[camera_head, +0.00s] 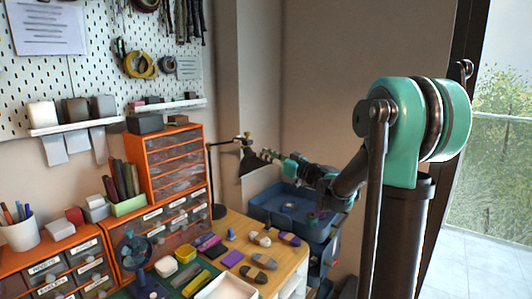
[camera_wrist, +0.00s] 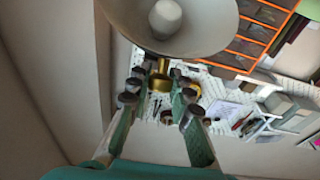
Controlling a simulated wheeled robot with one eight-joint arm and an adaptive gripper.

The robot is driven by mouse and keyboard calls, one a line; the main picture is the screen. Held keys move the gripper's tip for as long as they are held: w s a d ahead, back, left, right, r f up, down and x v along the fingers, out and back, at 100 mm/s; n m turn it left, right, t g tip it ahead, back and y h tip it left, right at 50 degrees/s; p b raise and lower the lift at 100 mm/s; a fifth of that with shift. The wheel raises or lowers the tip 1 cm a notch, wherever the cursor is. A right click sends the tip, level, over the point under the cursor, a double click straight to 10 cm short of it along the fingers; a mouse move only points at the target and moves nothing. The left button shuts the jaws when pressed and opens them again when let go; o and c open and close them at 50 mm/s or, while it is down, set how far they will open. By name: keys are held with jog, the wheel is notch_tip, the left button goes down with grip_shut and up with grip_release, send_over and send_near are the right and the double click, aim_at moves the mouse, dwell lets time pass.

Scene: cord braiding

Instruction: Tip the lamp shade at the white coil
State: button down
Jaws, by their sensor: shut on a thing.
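My gripper (camera_head: 266,155) reaches the lamp from the right. In the wrist view its fingers (camera_wrist: 160,82) are closed around a brass piece (camera_wrist: 160,78) at the shade's edge. Several small light and dark bundles, one of them pale (camera_head: 260,238), lie on the table; I cannot tell which is the white coil.
Orange drawer cabinets (camera_head: 168,160) stand behind and left of the lamp. A blue bin (camera_head: 290,212) stands below my arm. A pale tray (camera_head: 228,288) and a small dark fan (camera_head: 134,250) are at the front. The wall corner is close behind the lamp.

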aim_at(264, 165)
notch_tip(264, 165, down, 2)
jog(key=shift+w+a+f+t+y, duration=0.15)
jog(key=shift+f+t+y, duration=0.1)
jog(key=shift+t+y, duration=0.65)
jog(key=shift+w+a+f+n+t+y, duration=0.15)
jog(key=shift+f+t+y, duration=0.05)
jog(key=shift+f+y, duration=0.35)
jog(key=shift+w+a+f+n+t+y, duration=0.1)
jog(key=shift+f+n+t+y, duration=0.1)
jog(key=shift+f+y, duration=0.3)
jog(key=c, duration=1.4)
grip_release()
jog(key=shift+o, duration=0.2)
jog(key=v, duration=0.7)
jog(key=shift+d, duration=0.15)
jog(key=shift+s+f, duration=0.15)
